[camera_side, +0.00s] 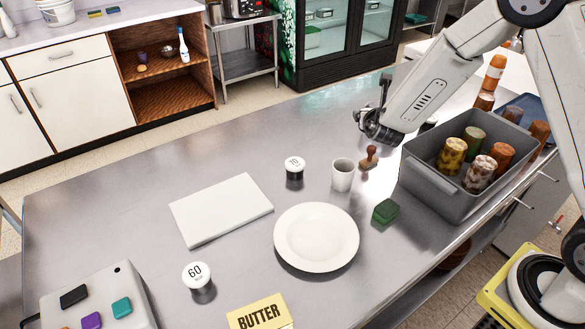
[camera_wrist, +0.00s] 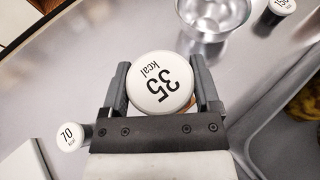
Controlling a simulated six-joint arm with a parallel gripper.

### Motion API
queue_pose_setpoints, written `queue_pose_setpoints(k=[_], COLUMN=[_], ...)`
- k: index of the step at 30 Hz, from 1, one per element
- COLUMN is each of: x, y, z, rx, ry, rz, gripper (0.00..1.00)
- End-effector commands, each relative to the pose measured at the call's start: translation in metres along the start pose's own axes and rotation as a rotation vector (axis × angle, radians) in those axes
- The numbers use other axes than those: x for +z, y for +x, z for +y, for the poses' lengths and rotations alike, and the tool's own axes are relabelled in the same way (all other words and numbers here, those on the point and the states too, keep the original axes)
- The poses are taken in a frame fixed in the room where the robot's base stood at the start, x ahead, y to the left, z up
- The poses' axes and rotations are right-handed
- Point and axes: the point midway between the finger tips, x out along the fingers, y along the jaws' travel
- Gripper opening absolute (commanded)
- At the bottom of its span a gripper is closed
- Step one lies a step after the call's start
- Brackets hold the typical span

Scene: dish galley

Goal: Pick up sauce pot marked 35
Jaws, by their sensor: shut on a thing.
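The sauce pot marked 35 (camera_wrist: 160,88) has a round white lid with black "35 kcal" print. In the wrist view it sits between the two dark fingers of my gripper (camera_wrist: 160,72), which is shut on it. The lid faces the wrist camera and hides the body below, so I cannot tell whether the pot touches the counter. In the side view my arm and wrist are over the far right part of the counter, and I cannot make out the pot there.
A pot marked 70 (camera_wrist: 70,137) stands left; a metal bowl (camera_wrist: 208,38) lies just beyond the fingers. A grey crate of jars (camera_side: 415,165) is right. A white cup (camera_side: 342,176), wooden stamp (camera_side: 369,158), plate (camera_side: 316,238) and pot marked 60 (camera_side: 197,275) stand on the counter.

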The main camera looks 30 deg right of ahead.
Motion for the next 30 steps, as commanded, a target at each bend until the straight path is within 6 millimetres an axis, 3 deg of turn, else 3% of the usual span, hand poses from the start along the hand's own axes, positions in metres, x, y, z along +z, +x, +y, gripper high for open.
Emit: queue_pose_setpoints(k=[30], x=[-0.0020], y=[-0.0131], z=[0.0021], rx=[0.003], ry=[0.002], rz=[-0.001], gripper=[0.20])
